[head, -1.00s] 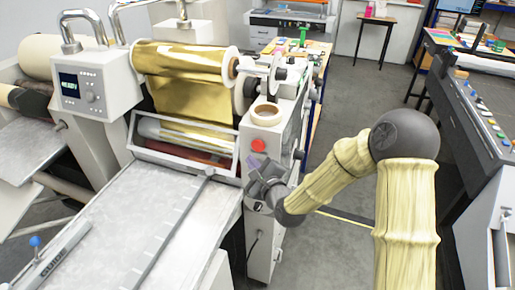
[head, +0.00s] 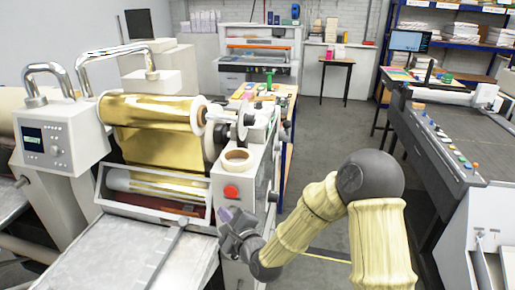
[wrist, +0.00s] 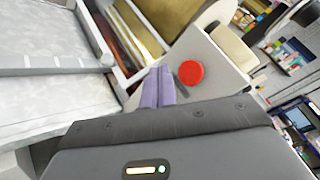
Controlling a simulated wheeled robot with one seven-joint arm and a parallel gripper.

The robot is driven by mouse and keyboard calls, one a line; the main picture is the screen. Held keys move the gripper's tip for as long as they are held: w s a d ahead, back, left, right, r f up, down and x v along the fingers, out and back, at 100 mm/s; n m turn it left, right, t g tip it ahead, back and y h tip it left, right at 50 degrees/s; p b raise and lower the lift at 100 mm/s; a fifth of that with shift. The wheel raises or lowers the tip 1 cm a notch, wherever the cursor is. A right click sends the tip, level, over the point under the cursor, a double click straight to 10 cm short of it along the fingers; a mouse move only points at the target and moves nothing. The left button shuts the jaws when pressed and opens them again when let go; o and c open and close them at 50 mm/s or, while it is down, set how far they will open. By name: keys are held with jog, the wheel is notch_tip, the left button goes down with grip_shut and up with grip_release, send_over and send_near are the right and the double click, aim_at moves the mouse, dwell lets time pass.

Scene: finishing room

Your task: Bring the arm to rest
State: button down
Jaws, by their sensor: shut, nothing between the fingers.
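My gripper (head: 226,214) is at the end of my arm, in front of the foil machine's right side, near the red button (head: 231,192). In the wrist view its purple fingers (wrist: 158,86) are together with nothing between them, and the red button (wrist: 190,73) lies just beyond them. I cannot tell whether they touch the machine. My arm (head: 305,217) is bent and wears a pale cream sleeve, with a dark elbow.
The foil machine with its gold roll (head: 152,114) and metal feed table (head: 130,265) fills the left. A tape roll (head: 237,158) sits on its side housing. A long dark machine (head: 450,140) stands at right. The grey floor (head: 330,185) between is clear.

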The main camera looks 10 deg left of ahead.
jog(key=s+d+f+n+g+h, duration=0.2)
jog(key=d+n+g+h, duration=0.15)
jog(key=d+n, duration=0.4)
jog(key=s+d+f+n+g+h, duration=0.2)
jog(key=d+f+n+h, duration=0.15)
jog(key=d, duration=0.75)
jog(key=s+d+r+n+g+h, duration=0.2)
jog(key=s+d+n+g+h, duration=0.2)
jog(key=s+d, duration=1)
jog(key=n+g+b, duration=0.1)
jog(key=n, duration=0.1)
jog(key=shift+r+n, duration=0.2)
jog(key=shift+n, duration=0.2)
